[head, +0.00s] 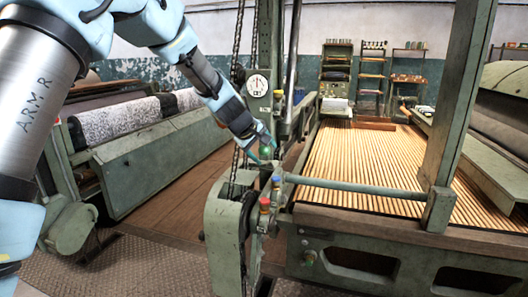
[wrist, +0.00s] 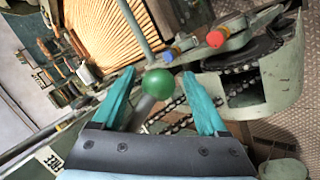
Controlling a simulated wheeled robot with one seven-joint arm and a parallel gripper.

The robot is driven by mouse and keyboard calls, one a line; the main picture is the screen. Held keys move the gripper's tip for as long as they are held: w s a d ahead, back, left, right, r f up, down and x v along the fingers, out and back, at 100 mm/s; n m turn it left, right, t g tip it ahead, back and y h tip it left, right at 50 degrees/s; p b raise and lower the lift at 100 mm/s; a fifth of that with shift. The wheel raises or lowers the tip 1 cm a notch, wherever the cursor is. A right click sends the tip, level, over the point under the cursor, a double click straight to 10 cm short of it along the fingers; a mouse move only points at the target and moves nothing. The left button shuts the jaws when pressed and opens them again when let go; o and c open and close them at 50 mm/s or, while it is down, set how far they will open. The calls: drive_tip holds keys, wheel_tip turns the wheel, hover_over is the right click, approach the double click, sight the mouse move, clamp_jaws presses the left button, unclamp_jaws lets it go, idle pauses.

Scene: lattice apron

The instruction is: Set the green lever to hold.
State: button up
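The green lever's round knob (head: 265,151) stands above the machine's end housing in the head view, partly covered by my gripper (head: 266,143). In the wrist view the green knob (wrist: 158,83) lies between the two teal fingers of my gripper (wrist: 158,74), near their tips. The fingers are spread, with a visible gap on each side of the knob. A blurred grey shaft shows beside the knob. No marking for the hold position can be read in either view.
A blue knob (wrist: 170,55) is close to the green one. A chain (wrist: 180,104) runs near the fingers. A horizontal rail (head: 355,187) and slatted bed (head: 360,150) lie right.

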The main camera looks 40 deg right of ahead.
drive_tip(key=b+v, duration=0.1)
drive_tip(key=v, duration=0.9)
drive_tip(key=shift+a+r, duration=0.25)
drive_tip(key=shift+a, duration=0.05)
drive_tip(key=w+a+f+y+p, duration=0.1)
drive_tip(key=w+a+f+y, duration=0.1)
drive_tip(key=a, duration=0.7)
drive_tip(key=w+a+f+y+p, duration=0.1)
drive_tip(key=a+f, duration=0.1)
drive_tip(key=a, duration=0.8)
drive_tip(key=w+a+f+y, duration=0.2)
drive_tip(key=a, duration=0.7)
drive_tip(key=s+a+f+y, duration=0.1)
drive_tip(key=s+a, duration=0.2)
drive_tip(key=a, duration=0.4)
drive_tip(key=s+a+f+y+p, duration=0.1)
drive_tip(key=s+a, duration=0.2)
drive_tip(key=a, duration=0.4)
drive_tip(key=s+a+f+g+y+p, duration=0.1)
drive_tip(key=s+a, duration=0.3)
drive_tip(key=a, duration=0.3)
drive_tip(key=shift+a+f, duration=0.2)
drive_tip(key=shift+f, duration=0.15)
drive_tip(key=shift+w, duration=0.1)
